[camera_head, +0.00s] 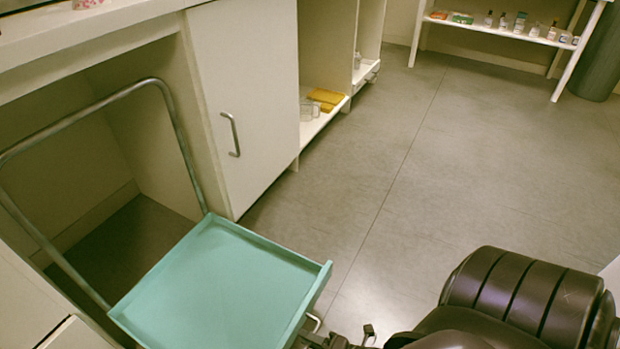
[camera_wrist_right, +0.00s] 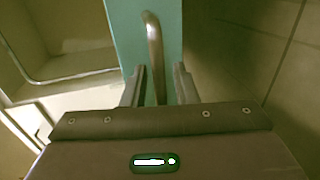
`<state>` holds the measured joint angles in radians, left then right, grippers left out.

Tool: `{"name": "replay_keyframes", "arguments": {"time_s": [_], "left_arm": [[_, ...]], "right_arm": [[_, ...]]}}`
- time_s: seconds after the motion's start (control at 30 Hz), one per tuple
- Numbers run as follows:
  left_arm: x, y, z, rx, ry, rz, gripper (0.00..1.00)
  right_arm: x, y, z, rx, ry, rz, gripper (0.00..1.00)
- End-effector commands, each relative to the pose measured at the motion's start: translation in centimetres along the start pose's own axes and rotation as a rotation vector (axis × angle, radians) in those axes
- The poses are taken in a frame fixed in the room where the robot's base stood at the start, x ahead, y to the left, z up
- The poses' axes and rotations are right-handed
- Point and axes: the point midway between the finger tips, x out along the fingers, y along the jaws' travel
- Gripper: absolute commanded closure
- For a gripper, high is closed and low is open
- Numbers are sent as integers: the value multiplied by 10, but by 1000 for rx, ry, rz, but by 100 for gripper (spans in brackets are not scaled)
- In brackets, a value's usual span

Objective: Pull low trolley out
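The low trolley (camera_head: 225,285) has a flat teal deck with a low rim and a tall grey tube rail (camera_head: 180,135) at its inner end. Its deck projects from the open bay under the counter. A metal pull handle (camera_head: 314,322) is on its near right edge, and this handle also shows in the right wrist view (camera_wrist_right: 154,45). My right gripper (camera_head: 341,336) is at that handle. In the right wrist view, the handle runs between its two fingers (camera_wrist_right: 158,84), with a small gap on each side. My left gripper is not in view.
A white cabinet door (camera_head: 245,90) with a bar handle stands beside the bay. Beyond it, a low shelf (camera_head: 318,122) holds yellow items. A white rack (camera_head: 500,34) with several bottles and a grey bin (camera_head: 604,60) stand at the back right. The floor to the trolley's right is clear.

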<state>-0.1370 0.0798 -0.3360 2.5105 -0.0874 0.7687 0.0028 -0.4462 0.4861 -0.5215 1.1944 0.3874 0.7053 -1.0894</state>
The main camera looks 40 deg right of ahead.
Motion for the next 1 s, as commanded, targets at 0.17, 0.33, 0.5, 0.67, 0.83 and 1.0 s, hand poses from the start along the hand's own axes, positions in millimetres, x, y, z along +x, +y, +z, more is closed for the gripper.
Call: {"name": "replay_keyframes", "arguments": {"time_s": [0.17,0.33,0.5,0.67,0.83,1.0], "left_arm": [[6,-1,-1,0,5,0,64],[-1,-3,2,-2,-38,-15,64],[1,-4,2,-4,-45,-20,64],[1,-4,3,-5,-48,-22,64],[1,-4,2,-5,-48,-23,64],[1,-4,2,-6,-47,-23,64]], "right_arm": [[-16,2,0,0,0,-3,74],[-46,2,0,0,-1,-5,74],[-70,1,0,0,0,-2,74],[-78,0,0,-1,-1,-1,74],[-78,0,0,0,0,0,74],[-78,0,0,0,-1,0,74]]}}
